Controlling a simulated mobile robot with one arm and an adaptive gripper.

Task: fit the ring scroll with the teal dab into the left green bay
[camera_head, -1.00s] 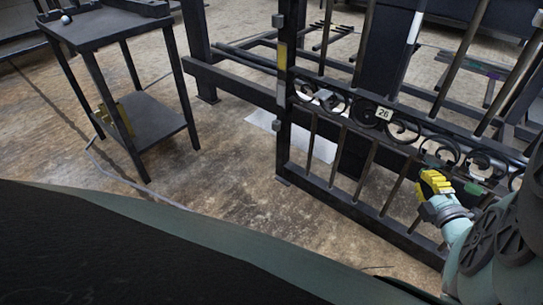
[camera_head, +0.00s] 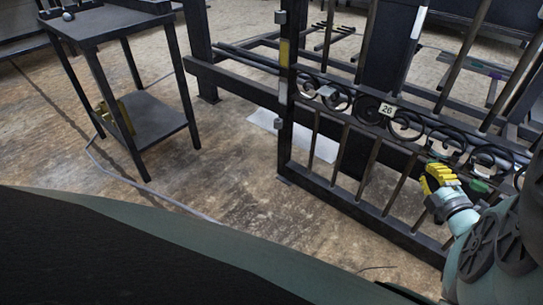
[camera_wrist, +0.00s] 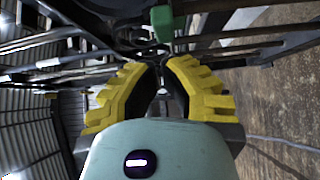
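My gripper (camera_head: 430,174) has yellow fingers and sits in front of the gate's right part, below the scroll band. In the wrist view, the fingertips (camera_wrist: 164,62) come close together, with a dark gap behind them. Dark metal lies just beyond the tips; I cannot tell whether any of it is held. A green patch (camera_head: 447,156) shows on the gate above my gripper, and another (camera_head: 478,186) to its lower right. A green block (camera_wrist: 162,22) is just beyond the fingertips in the wrist view. I cannot make out a teal dab on any scroll.
The dark gate (camera_head: 345,197) has upright bars and a row of black scrolls (camera_head: 335,99) with a plate marked 26 (camera_head: 387,110). A dark side table (camera_head: 105,24) stands at the left.

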